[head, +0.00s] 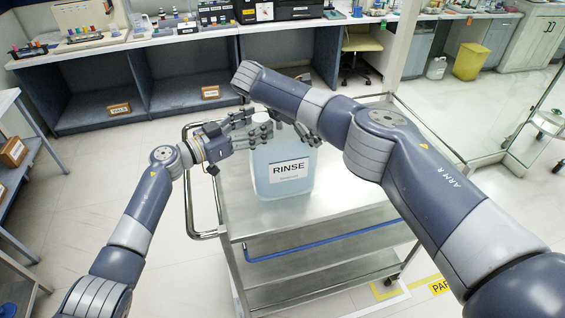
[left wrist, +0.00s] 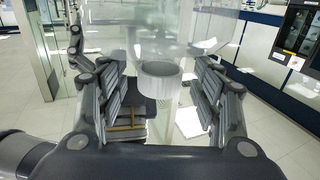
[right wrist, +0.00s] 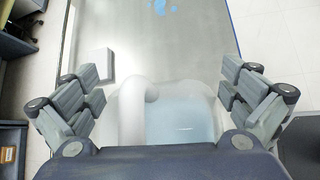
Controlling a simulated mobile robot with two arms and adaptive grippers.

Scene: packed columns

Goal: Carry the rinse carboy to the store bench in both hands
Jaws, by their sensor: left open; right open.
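The rinse carboy (head: 283,182) stands upright on a steel cart (head: 335,178). It is translucent with pale blue liquid and a white RINSE label facing me. My left gripper (head: 255,128) is open at its upper left; the left wrist view shows a white cap (left wrist: 160,82) between the spread fingers. My right gripper (head: 300,132) is open at the top right of the carboy, partly hidden by my right arm. In the right wrist view, the carboy's pale handle (right wrist: 134,112) and blue body (right wrist: 182,112) lie between the open fingers. I cannot tell whether any finger touches.
A long bench (head: 195,38) with equipment runs along the back; I cannot tell whether it is the store bench. Another bench (head: 8,100) is at the left edge. A yellow bin (head: 470,61) stands at the back right. Open floor surrounds the cart.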

